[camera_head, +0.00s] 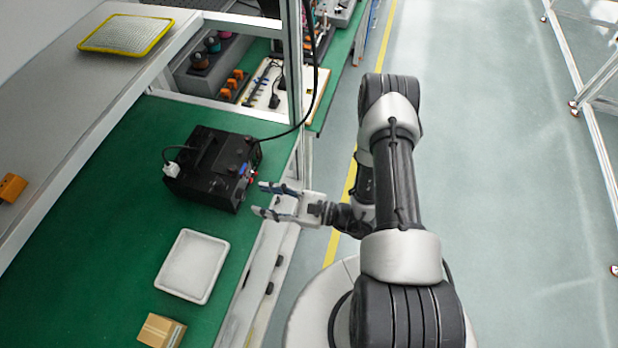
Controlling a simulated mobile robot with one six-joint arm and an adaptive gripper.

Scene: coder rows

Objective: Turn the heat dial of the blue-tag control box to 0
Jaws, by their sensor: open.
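A black control box (208,167) stands on the green bench top. Its front panel faces right, toward my arm, and is seen at a steep angle. Small red and blue spots show on that panel, but I cannot make out a tag or a heat dial, nor a dial's setting. My gripper (264,200) is open and empty, to the right of the box and near its front panel. Its two fingers point left toward the box's lower front corner. I cannot tell whether the upper fingertip touches the panel; the lower one is apart from the box.
A white tray (167,264) and a small cardboard box (161,331) lie on the bench below the control box. A metal post (293,80) and a black cable (291,131) stand behind. A yellow-rimmed tray (126,35) sits on the upper shelf.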

